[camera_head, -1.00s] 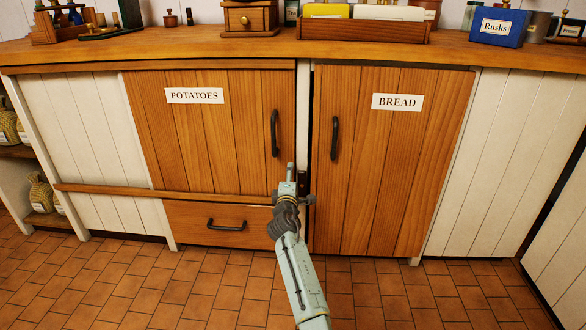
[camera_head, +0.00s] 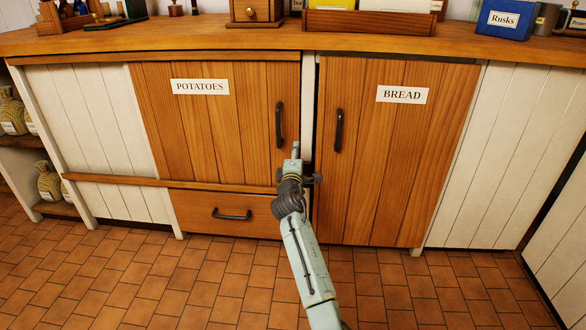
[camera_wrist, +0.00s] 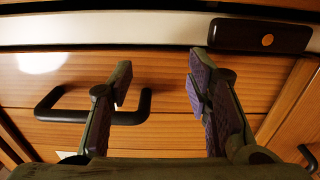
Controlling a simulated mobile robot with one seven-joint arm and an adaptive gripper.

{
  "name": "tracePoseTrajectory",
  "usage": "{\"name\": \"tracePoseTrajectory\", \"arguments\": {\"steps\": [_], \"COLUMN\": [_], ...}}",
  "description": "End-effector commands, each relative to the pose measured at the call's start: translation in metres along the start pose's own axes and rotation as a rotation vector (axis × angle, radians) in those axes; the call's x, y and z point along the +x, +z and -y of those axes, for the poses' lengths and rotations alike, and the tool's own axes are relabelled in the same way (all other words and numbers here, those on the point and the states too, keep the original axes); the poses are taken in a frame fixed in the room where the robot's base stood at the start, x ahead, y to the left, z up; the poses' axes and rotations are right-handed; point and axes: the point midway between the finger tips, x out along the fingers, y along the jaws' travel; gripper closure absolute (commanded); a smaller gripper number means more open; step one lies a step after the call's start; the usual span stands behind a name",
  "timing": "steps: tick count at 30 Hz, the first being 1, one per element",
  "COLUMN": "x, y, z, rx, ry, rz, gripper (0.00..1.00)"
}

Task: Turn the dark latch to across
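The dark latch (camera_wrist: 258,36) is a dark brown rounded block with a brass-coloured pivot, at the upper right of the wrist view. It sits on a white post (camera_wrist: 100,32), with its long side running along the post. In the head view the post stands between the POTATOES door (camera_head: 220,125) and the BREAD door (camera_head: 390,150), and my arm mostly hides the latch. My gripper (camera_wrist: 158,80) is open, with nothing between its fingers. The right finger is just below the latch's left end in the wrist picture; no contact is visible.
The POTATOES door handle (camera_head: 280,125) and BREAD door handle (camera_head: 339,130) flank the post. A drawer with a dark handle (camera_head: 232,214) lies below the POTATOES door. The wooden counter (camera_head: 200,42) juts out above. The tiled floor in front is clear.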

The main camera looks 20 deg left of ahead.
Motion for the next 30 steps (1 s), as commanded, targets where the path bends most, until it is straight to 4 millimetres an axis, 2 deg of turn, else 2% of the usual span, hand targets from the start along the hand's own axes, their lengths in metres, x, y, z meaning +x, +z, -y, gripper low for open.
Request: {"name": "tracePoseTrajectory", "arguments": {"steps": [30], "x": [-0.073], "y": [-0.004], "z": [0.001], "rx": [0.003], "ry": [-0.003], "rz": [-0.006], "gripper": [0.55]}}
